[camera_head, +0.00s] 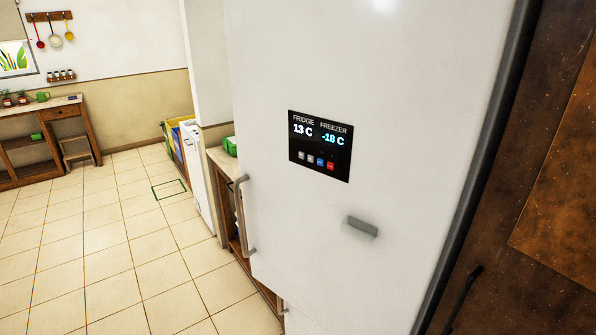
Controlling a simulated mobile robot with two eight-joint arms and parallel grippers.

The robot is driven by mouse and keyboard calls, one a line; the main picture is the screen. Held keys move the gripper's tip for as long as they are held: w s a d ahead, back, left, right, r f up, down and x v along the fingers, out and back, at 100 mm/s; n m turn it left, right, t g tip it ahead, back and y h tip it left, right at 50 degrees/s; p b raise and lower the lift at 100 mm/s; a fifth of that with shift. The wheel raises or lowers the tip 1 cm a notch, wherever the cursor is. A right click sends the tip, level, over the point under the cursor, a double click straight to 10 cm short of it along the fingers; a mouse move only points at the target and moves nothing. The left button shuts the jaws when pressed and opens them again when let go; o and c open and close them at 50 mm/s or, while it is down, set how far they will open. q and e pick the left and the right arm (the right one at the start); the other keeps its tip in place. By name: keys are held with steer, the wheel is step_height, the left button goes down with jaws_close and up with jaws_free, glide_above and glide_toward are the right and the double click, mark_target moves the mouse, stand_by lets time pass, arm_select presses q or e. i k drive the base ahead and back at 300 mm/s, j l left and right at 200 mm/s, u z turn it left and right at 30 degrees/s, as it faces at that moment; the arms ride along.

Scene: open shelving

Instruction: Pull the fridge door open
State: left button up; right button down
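The white fridge door (310,230) fills the middle and right of the head view, close to me. A dark display panel (320,145) on it reads fridge 13 C and freezer -18 C. A grey vertical bar handle (243,215) is at the door's left edge. A small grey block (362,226) sits on the door face below the panel. The door looks flush with the fridge; I see no gap. Neither of my grippers shows in this view.
A brown wooden panel (545,190) stands right of the fridge. A counter (222,160) with a green item (230,146) is left of the fridge. A wooden table (45,112) stands at the far left. The tiled floor (120,235) at left is clear.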

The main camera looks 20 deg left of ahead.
mark_target(397, 95)
steer(key=i+j, duration=0.25)
steer(key=i, duration=0.2)
steer(key=u, duration=1.65)
